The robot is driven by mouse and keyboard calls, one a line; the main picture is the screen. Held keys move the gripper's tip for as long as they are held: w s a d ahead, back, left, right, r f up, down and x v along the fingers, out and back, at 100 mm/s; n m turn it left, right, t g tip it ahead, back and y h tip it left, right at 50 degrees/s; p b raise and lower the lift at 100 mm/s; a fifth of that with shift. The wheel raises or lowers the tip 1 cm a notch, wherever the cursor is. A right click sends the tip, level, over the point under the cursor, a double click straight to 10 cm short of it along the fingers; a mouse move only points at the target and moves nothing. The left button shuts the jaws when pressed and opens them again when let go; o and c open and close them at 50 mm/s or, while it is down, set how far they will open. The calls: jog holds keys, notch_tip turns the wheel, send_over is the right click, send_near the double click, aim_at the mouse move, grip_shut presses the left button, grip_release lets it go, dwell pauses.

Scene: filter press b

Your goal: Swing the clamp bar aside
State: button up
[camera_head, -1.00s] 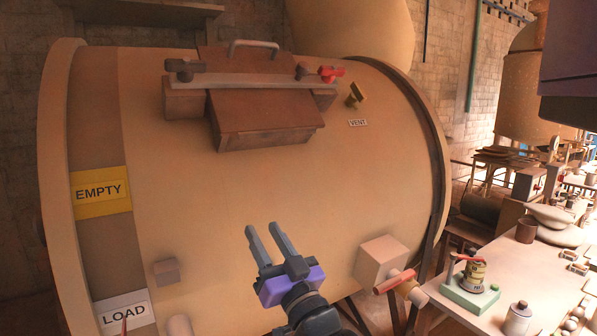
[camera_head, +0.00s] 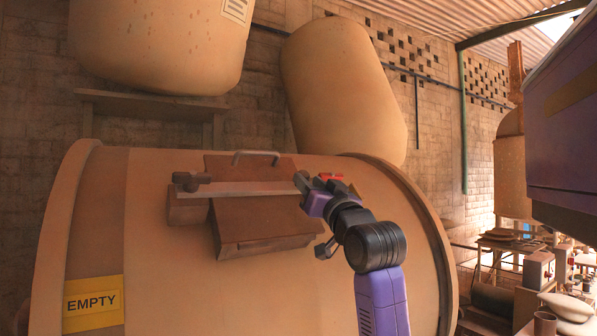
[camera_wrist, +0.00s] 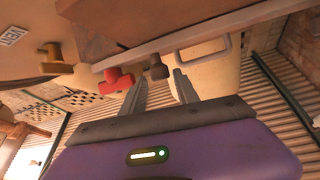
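The clamp bar (camera_head: 245,189) is a long pale bar lying across the brown hatch (camera_head: 262,222) on top of the drum. A dark knob (camera_head: 191,180) stands at its left end. My gripper (camera_head: 302,182) is at the bar's right part and hides much of it in the head view. In the wrist view my gripper (camera_wrist: 160,82) is open, its two fingers apart. A dark knob (camera_wrist: 159,67) shows just beyond and between the fingertips; I cannot tell whether they touch it. A red handle (camera_wrist: 113,79) is left of it, beside the bar (camera_wrist: 185,36).
A metal loop handle (camera_head: 256,154) rises behind the bar, also in the wrist view (camera_wrist: 203,50). A yellow valve (camera_wrist: 55,58) sits beyond the red handle. Large tanks (camera_head: 343,85) stand behind the drum (camera_head: 170,270). Brown hatch blocks rise around the bar.

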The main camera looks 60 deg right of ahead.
aim_at(301, 172)
jog(key=p+x, duration=0.2)
jog(key=x, duration=0.4)
jog(key=shift+r, duration=0.1)
jog(key=shift+w+d+r, duration=0.15)
jog(key=shift+w+d, duration=0.25)
jog(key=shift+w, duration=0.1)
grip_shut()
jog(key=shift+a, duration=0.1)
dwell(0.8)
